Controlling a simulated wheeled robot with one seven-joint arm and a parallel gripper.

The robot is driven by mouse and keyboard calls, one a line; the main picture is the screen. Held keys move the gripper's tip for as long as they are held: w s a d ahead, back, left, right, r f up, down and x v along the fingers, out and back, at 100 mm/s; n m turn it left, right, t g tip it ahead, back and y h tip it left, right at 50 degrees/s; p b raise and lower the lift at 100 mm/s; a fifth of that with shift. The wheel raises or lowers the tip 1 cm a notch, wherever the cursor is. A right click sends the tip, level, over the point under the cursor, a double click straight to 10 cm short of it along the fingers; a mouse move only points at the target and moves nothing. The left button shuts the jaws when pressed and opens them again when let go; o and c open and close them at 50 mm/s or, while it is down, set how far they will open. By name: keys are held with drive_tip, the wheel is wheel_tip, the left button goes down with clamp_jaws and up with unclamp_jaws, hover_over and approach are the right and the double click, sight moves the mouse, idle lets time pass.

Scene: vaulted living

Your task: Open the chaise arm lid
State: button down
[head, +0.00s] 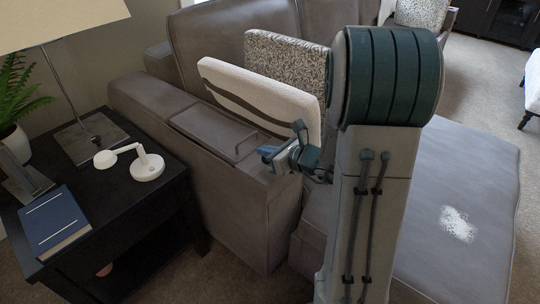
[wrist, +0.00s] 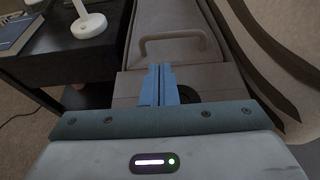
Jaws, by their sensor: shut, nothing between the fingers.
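The chaise arm lid (head: 212,131) is a grey panel set in the top of the sofa's arm, lying flat and closed. A bar handle (head: 246,144) stands up near the lid's front end; it also shows in the wrist view (wrist: 172,42). My gripper (head: 268,153) is above the front part of the arm, to the right of the handle in the head view. In the wrist view my gripper's blue fingers (wrist: 159,72) are together, pointing toward the handle, with nothing between them. The fingertips appear short of the handle and not touching it.
A dark side table (head: 110,215) stands left of the arm, with a lamp (head: 85,135), a white desk light (head: 148,165) and a blue book (head: 52,220). White and patterned cushions (head: 255,95) lean close along the arm's right side. The chaise seat (head: 460,200) extends right.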

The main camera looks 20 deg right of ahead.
sight(252, 154)
drive_tip(key=b+x, duration=0.1)
drive_tip(key=x, duration=0.5)
drive_tip(key=shift+r, duration=0.1)
